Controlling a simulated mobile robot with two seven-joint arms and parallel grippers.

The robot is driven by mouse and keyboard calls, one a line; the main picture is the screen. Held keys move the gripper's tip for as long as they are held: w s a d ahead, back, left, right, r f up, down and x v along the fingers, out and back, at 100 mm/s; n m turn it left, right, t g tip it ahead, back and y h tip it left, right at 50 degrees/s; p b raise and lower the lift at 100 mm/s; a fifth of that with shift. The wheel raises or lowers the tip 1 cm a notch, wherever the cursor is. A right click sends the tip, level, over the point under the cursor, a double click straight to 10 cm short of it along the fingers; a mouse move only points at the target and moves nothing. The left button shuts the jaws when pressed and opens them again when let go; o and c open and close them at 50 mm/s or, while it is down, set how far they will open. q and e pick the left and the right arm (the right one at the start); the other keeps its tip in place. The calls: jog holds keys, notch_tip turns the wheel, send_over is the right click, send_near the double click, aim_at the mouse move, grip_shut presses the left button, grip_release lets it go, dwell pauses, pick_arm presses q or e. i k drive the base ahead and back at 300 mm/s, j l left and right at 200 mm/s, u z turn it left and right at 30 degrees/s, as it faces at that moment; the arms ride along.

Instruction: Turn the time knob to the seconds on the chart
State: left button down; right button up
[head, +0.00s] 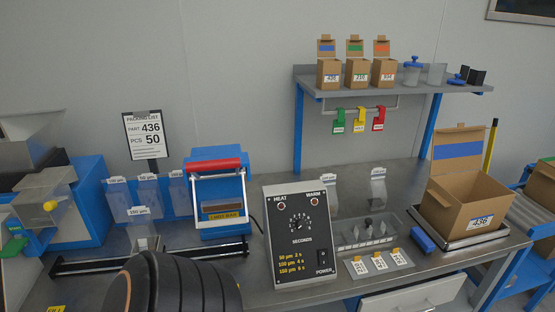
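The control box (268,228) stands on the bench near the middle, black-faced with HEAT and WARM lamps at the top. Its time knob (299,223) is small and dark, inside a ring of numbers above the word SECONDS; its exact setting is too small to read. The yellow chart (290,262) on the lower face seems to list 50 µm 2 s, 100 µm 4 s and 120 µm 6 s. The POWER switch (322,257) is at lower right. Neither gripper shows. A dark ridged part of my own arm fills the bottom left of centre.
A blue sealer (220,222) with a red handle stands left of the box. A clear bag holder (144,238) labelled 100 µm stands further left. A slotted tray (365,232) and label cards (379,263) lie to the right, before an open carton (463,211) marked 436.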

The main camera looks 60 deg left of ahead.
aim_at(301, 224)
jog(key=u, duration=1.9)
